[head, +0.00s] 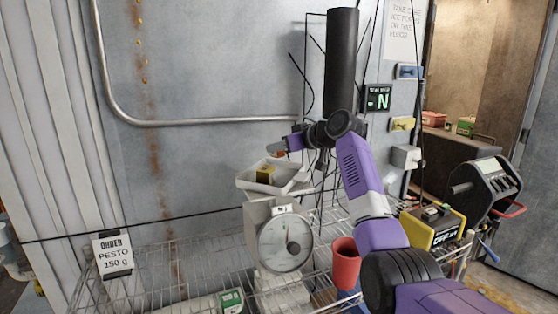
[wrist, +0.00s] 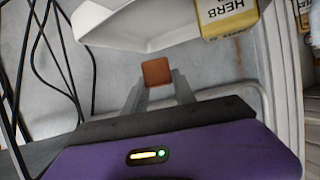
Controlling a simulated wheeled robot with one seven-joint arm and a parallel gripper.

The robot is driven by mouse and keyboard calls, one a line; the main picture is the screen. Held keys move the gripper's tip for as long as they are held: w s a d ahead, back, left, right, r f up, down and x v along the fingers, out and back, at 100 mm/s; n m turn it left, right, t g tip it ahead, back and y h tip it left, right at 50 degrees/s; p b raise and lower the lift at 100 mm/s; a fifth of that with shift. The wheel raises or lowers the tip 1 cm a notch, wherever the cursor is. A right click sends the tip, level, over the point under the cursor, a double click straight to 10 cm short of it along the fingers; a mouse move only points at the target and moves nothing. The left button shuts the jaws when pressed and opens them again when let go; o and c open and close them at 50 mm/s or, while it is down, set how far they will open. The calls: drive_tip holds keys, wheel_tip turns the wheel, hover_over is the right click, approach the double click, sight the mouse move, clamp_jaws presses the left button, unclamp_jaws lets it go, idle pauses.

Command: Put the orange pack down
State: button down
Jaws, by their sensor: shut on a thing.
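My gripper (head: 281,147) is at the upper left end of my purple arm, above and behind the white scale pan (head: 291,187). It is shut on the small orange pack (wrist: 157,72), which sits between the two grey fingertips (wrist: 157,85) in the wrist view. In the head view only a bit of orange (head: 277,154) shows at the fingers. The pack appears held in the air, apart from the pan. A yellow pack (head: 265,174) stands in the pan; in the wrist view its label (wrist: 225,12) reads HERB.
The pan tops a white dial scale (head: 285,245) on a wire rack (head: 190,262). An order card (head: 113,256) reads PESTO 150 g. A red cup (head: 345,262) and a yellow-black box (head: 432,228) stand right of the scale. Thin dark cables hang near my arm. The rack's left part is mostly clear.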

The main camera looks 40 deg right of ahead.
sight(279, 173)
drive_tip(key=shift+f+p, duration=0.45)
drive_tip(key=shift+f, duration=2.15)
drive_tip(key=shift+f, duration=0.1)
drive_tip(key=c, duration=1.3)
unclamp_jaws()
drive_tip(key=b+v, duration=0.2)
drive_tip(key=v, duration=1)
